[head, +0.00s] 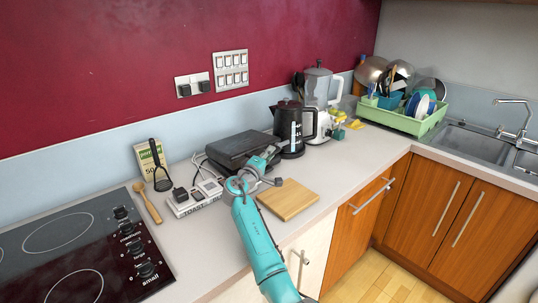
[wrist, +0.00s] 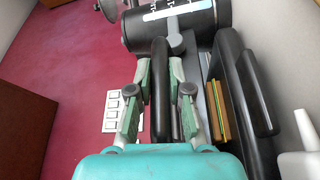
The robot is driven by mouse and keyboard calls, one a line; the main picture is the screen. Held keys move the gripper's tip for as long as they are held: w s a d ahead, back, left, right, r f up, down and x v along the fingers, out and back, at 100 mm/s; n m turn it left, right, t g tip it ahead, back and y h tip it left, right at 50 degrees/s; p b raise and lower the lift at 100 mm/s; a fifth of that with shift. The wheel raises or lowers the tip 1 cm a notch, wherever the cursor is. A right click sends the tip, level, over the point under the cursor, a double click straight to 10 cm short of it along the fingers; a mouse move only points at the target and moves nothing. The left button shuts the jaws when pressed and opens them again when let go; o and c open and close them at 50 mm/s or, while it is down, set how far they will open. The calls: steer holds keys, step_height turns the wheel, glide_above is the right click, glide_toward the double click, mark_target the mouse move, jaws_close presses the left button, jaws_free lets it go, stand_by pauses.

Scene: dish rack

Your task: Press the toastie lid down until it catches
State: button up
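The toastie maker (head: 238,147) is a dark, flat appliance on the counter by the back wall. In the head view its lid looks low over the base, but I cannot tell whether a gap is left or whether it is latched. My gripper (head: 268,172) is at its front right side and hides part of that edge. In the wrist view my gripper's green-grey fingers (wrist: 161,75) stand apart with a dark bar (wrist: 160,98) between them. I cannot tell whether they touch it.
The kettle (head: 291,128) stands close by on the right, with a blender (head: 318,88) behind it. A wooden board (head: 289,199) lies in front. A green dish rack (head: 400,121) stands far right.

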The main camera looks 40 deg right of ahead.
steer(key=o, duration=0.4)
steer(key=shift+a, duration=0.1)
steer(key=v, duration=1.1)
steer(key=shift+s+a, duration=0.3)
steer(key=shift+a, duration=0.05)
